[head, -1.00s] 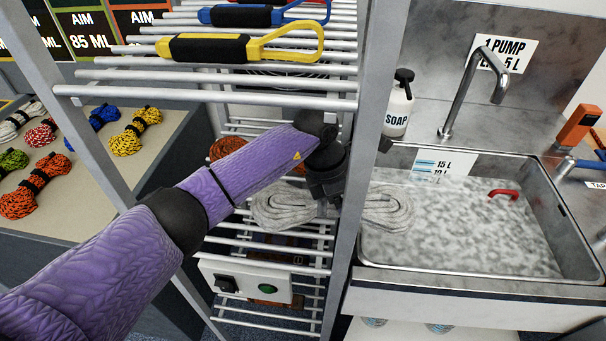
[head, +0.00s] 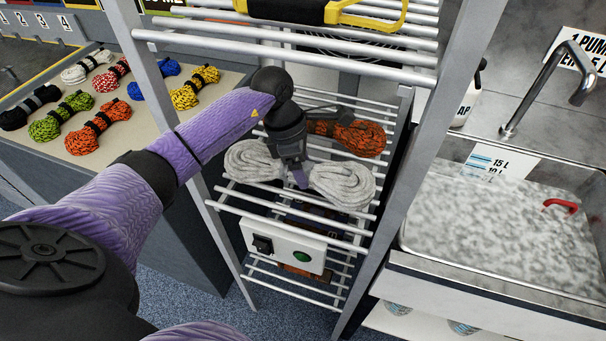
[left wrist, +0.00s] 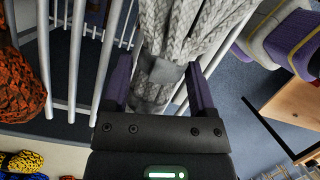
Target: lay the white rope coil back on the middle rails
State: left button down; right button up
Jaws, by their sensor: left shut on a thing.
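The white rope coil (head: 343,186) is at the middle rails (head: 235,209) of the rack, its two lobes spread left and right. My left gripper (head: 298,178) reaches in from above, shut around the coil's narrow banded middle. In the left wrist view the coil (left wrist: 188,28) lies between the two purple fingers (left wrist: 159,88). The coil appears just over or on the rails; I cannot tell whether it bears on them. The gripper hides the coil's middle in the head view. My right gripper is not in view.
An orange rope coil (head: 347,136) lies behind on the same rails. A rack post (head: 425,170) stands to the right, and upper rails (head: 290,45) with a yellow-handled tool (head: 372,17) hang above. A switch box (head: 283,247) sits below. A sink (head: 480,262) is at right.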

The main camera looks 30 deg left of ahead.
pick_arm(q)
notch_tip(320, 180, down, 3)
jog(key=shift+r+b, duration=0.1)
jog(key=shift+b, duration=0.25)
grip_release()
jog(key=shift+d+r, duration=0.1)
jog(key=p+v, duration=0.1)
jog(key=v, duration=0.5)
jog(key=shift+r+p, duration=0.25)
jog(key=shift+p, duration=0.15)
jog(key=shift+a+r, duration=0.2)
jog(key=shift+r, duration=0.15)
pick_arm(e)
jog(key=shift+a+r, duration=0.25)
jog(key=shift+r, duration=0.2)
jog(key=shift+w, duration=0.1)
